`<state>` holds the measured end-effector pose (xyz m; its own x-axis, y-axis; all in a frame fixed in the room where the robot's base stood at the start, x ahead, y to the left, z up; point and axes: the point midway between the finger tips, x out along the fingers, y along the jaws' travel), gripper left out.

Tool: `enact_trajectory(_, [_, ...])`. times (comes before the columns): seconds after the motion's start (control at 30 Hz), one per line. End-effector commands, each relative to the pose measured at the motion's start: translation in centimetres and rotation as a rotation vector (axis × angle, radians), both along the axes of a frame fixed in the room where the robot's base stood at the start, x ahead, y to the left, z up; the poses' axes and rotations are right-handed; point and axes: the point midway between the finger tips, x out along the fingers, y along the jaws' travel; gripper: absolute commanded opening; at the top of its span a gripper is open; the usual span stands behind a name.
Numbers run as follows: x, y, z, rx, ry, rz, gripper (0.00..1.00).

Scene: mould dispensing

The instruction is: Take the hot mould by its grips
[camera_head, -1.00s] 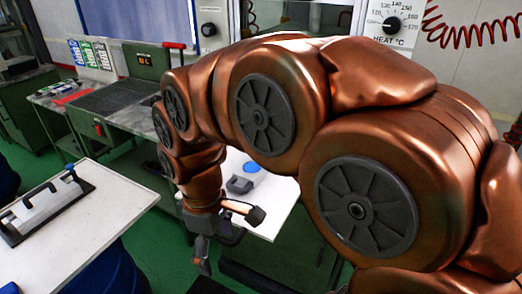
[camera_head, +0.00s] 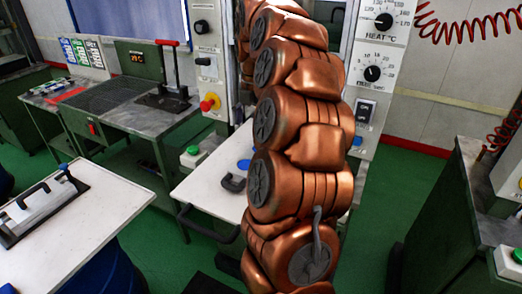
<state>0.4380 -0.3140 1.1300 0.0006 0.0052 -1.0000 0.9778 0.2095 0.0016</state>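My copper arm rises from the lower middle to the top edge, in front of the heated press (camera_head: 376,58). My gripper is not in view; the arm's far end is hidden at the top. The press opening is mostly covered by the arm, and I cannot see a mould in it. A flat metal plate with dark edges (camera_head: 40,207) lies on the left white table (camera_head: 112,232). It carries a black bar grip and a blue-topped part. I cannot tell whether this plate is the hot mould.
A white shelf (camera_head: 205,192) in front of the press holds a dark grip-like piece (camera_head: 233,183). A grey bench (camera_head: 120,115) with a lever device (camera_head: 170,88) stands behind left. A green cabinet (camera_head: 440,215) stands at right. Green floor is open between it and my arm.

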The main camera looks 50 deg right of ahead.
Motion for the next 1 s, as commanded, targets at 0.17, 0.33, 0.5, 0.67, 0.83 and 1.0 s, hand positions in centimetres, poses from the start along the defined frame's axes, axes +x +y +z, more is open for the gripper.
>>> enact_trajectory(0.17, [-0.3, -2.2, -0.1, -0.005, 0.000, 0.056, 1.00])
enact_trajectory(0.33, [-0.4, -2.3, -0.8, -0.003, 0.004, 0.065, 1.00])
enact_trajectory(0.5, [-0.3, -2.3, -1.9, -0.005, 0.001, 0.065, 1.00])
enact_trajectory(0.67, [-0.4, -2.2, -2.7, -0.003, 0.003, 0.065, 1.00])
enact_trajectory(0.83, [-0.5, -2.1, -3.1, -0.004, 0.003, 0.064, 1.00])
enact_trajectory(1.0, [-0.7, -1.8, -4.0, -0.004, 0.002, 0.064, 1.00])
